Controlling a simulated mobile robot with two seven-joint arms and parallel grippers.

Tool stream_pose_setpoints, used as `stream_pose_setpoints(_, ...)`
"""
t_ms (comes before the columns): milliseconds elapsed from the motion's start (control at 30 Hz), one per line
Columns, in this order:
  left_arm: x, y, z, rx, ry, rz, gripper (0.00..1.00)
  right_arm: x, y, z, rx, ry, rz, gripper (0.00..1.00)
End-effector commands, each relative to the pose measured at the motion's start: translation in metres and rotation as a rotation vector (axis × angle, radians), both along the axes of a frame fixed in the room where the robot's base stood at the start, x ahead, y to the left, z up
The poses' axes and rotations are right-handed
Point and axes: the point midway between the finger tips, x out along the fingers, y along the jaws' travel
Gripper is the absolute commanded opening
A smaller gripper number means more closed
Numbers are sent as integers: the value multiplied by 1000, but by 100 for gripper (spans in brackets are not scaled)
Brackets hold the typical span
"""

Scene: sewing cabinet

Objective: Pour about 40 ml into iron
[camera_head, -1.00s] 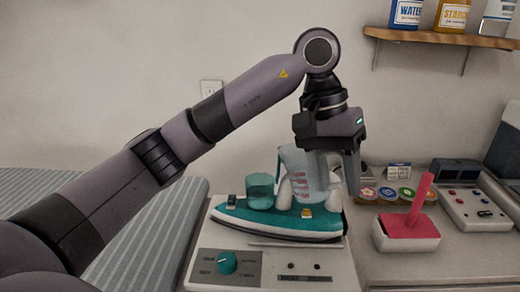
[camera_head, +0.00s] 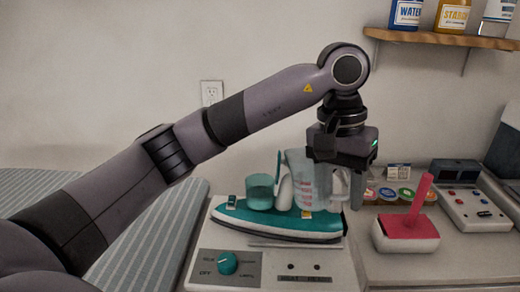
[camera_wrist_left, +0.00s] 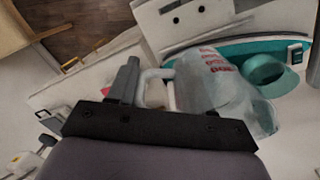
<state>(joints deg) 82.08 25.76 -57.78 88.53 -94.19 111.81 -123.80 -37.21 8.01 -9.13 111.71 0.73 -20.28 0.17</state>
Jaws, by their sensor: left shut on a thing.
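The iron (camera_head: 285,229) has a teal body and stands on the white station (camera_head: 215,242) in the head view. Its teal, cup-like tank (camera_head: 260,192) is on top at the left. My left gripper (camera_head: 338,185) is shut on the handle of a clear measuring jug (camera_head: 304,175) with red marks. The jug is close to upright, just right of the tank, in front of or above the iron's rear. In the left wrist view the jug (camera_wrist_left: 203,80) is beside the tank opening (camera_wrist_left: 264,70). The liquid level in the jug is unclear. My right gripper is out of view.
A teal dial (camera_head: 228,263) is on the station's front. A white holder with a pink stick (camera_head: 420,200) stands to the right, with several round-lidded pots behind it. A shelf (camera_head: 440,38) with bottles is at the upper right. A striped board (camera_head: 145,235) lies left.

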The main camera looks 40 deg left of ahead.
Motion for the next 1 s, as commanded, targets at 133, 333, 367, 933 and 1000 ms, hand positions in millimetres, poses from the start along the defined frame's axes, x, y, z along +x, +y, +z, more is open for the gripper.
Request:
stream_pose_setpoints(133,0,-5,-8,89,-6,-1,3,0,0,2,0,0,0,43)
stream_pose_setpoints(333,0,-7,-17,166,-8,2,3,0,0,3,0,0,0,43)
stream_pose_setpoints(367,0,-8,-17,172,-8,3,3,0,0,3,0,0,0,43)
stream_pose_setpoints(933,0,-8,-19,188,-11,3,3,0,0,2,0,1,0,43)
stream_pose_setpoints(1000,0,-8,-19,188,-11,3,3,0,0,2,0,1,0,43)
